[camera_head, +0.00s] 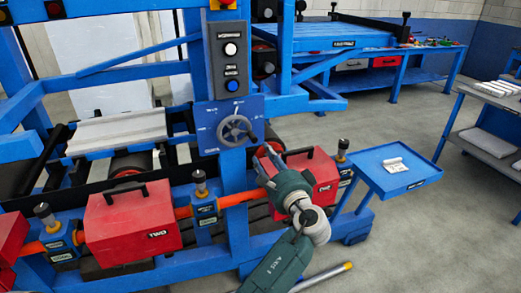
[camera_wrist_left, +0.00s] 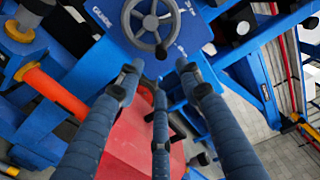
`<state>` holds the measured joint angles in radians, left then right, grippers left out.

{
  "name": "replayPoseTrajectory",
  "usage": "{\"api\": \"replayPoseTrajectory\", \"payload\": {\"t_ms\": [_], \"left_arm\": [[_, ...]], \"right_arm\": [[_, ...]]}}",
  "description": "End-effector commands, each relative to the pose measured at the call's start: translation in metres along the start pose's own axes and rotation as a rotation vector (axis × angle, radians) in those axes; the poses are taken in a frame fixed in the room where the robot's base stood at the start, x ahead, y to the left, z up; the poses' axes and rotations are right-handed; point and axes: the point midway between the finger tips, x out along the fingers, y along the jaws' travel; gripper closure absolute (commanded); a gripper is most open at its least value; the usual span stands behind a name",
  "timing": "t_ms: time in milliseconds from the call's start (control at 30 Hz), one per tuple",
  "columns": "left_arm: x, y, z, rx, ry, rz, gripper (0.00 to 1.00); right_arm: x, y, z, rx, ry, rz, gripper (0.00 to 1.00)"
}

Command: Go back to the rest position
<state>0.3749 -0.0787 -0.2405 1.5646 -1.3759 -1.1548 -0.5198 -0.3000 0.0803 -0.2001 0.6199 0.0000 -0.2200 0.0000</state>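My left gripper (camera_head: 267,155) is in front of the machine, just below and to the right of a grey handwheel (camera_head: 236,131) on a blue plate. In the left wrist view the three fingers (camera_wrist_left: 158,78) are spread apart with nothing between them. The handwheel (camera_wrist_left: 150,22) shows beyond the fingertips, apart from them. A red box (camera_head: 312,182) with a black handle is partly hidden behind my gripper in the head view. My right gripper is not in view.
A dark control panel (camera_head: 229,60) with buttons stands above the handwheel. Another red box (camera_head: 134,222) is at the left on the machine. A blue side tray (camera_head: 420,180) holds a white paper. A blue workbench (camera_head: 335,40) is behind. Grey floor (camera_head: 370,120) lies open at the right.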

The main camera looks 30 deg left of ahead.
Motion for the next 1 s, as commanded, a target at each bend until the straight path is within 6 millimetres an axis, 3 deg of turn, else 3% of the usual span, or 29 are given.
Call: {"api": "replayPoseTrajectory", "payload": {"t_ms": [200,700,767,867,1000], "left_arm": [[-0.012,0.000,0.001,0.000,-0.002,0.001,0.64],[-0.012,0.006,0.003,-0.009,-0.001,0.015,0.64],[-0.014,0.021,0.009,-0.029,0.001,0.049,0.64],[-0.024,0.064,0.028,-0.106,0.005,0.161,0.64],[-0.059,0.150,0.070,-0.278,0.000,0.417,0.64]], "right_arm": [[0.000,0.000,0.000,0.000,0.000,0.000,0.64],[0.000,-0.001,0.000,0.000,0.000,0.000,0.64],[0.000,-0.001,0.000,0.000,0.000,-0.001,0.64],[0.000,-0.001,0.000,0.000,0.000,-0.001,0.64],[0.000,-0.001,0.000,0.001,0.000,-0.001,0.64]]}}
